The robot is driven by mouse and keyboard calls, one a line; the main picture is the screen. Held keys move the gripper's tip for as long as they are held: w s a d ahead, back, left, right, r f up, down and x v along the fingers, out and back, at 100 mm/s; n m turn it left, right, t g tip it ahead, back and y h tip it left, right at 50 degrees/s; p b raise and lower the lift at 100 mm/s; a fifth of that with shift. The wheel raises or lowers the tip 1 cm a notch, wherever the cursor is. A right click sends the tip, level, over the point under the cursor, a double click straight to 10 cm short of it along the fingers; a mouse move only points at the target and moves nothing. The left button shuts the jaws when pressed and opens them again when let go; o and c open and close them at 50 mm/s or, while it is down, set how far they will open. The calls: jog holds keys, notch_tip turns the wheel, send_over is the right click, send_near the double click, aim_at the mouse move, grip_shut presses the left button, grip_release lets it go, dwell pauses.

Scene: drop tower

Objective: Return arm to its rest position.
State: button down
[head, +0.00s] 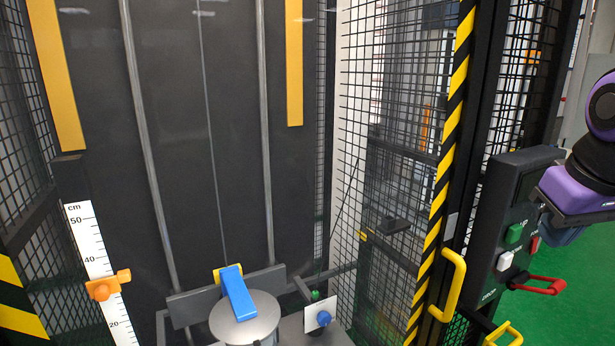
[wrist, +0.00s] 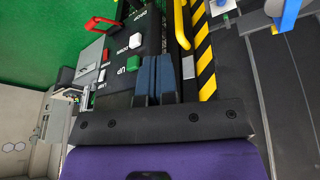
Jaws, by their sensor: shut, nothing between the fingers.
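My gripper shows in the wrist view (wrist: 156,62) as two blue-grey fingers side by side, shut and empty. They lie over the dark control box (wrist: 118,45) beside its green UP button (wrist: 132,63); I cannot tell whether they touch it. In the head view my purple and black wrist is at the right edge, beside the control box (head: 520,195). Only a blue-grey bit of the gripper shows there, behind the box's right side, and its fingertips are hidden.
The box carries green (head: 514,233) and white (head: 504,261) buttons and a red handle (head: 540,287). A yellow door handle (head: 449,285) and striped post (head: 440,190) stand left of it. Inside the cage, a blue block (head: 238,293) lies on a grey cylinder (head: 247,328). Green floor is open at right.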

jog(key=s+a+r+t, duration=0.1)
jog(key=s+a, duration=0.2)
jog(key=s, duration=0.2)
jog(key=shift+s+y, duration=0.15)
jog(key=shift+y, duration=0.15)
jog(key=shift+a, duration=0.1)
dwell(0.5)
